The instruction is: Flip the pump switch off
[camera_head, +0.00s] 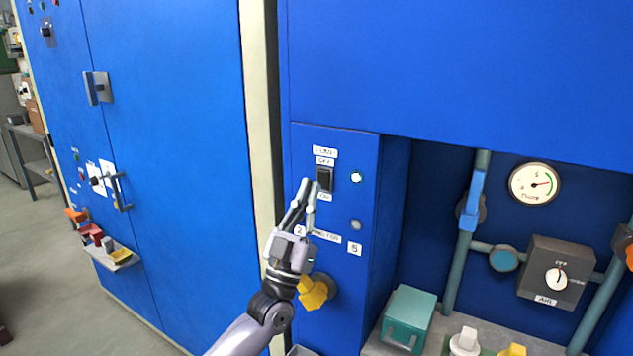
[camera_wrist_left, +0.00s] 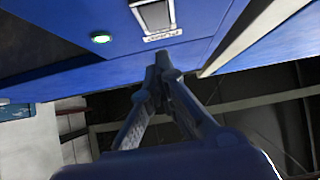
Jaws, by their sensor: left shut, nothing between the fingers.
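The pump switch (camera_head: 325,178) is a black rocker in a light frame on the narrow blue panel, with labels above it and an ON label below. A lit, whitish indicator lamp (camera_head: 356,177) is to its right. In the left wrist view the switch (camera_wrist_left: 155,15) is at the top edge, partly cut off, with the lamp glowing green (camera_wrist_left: 101,38). My left gripper (camera_head: 309,186) is shut and empty, its fingertips just below and left of the switch in the head view. Whether the fingertips touch the panel I cannot tell. My right gripper is not in view.
A yellow knob (camera_head: 314,292) sits low on the panel beside my left wrist. A teal box (camera_head: 408,318), pipes, a round gauge (camera_head: 534,184) and a grey dial box (camera_head: 556,272) fill the recess at right. A large blue cabinet (camera_head: 165,130) stands at left.

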